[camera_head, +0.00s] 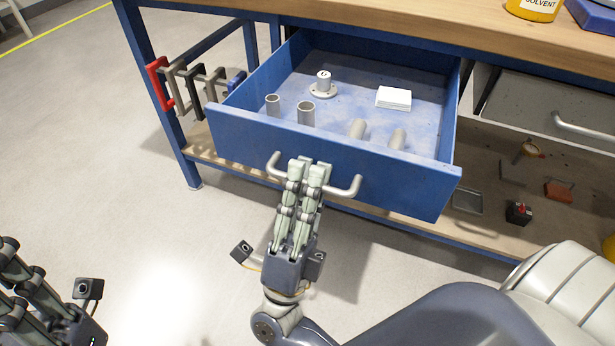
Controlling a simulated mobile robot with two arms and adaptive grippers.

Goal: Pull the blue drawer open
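The blue drawer (330,160) stands far out from the workbench, its inside in full view. It holds several grey cylindrical parts, a flanged piece (322,88) and a white block (393,98). Its grey bar handle (347,188) is on the front panel. My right gripper (307,172) is at the middle of the handle, with its fingers close together over the bar. The fingertips hide the middle of the bar. My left gripper (40,300) is at the lower left, only partly in view and away from the drawer; its fingertips are not clear.
The wooden benchtop (400,30) runs above, with a yellow solvent container (533,8) at the right. A grey drawer (550,108) sits right of the blue one. Clamps (195,85) hang at the left. A lower shelf (490,225) holds small items. Floor at left is clear.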

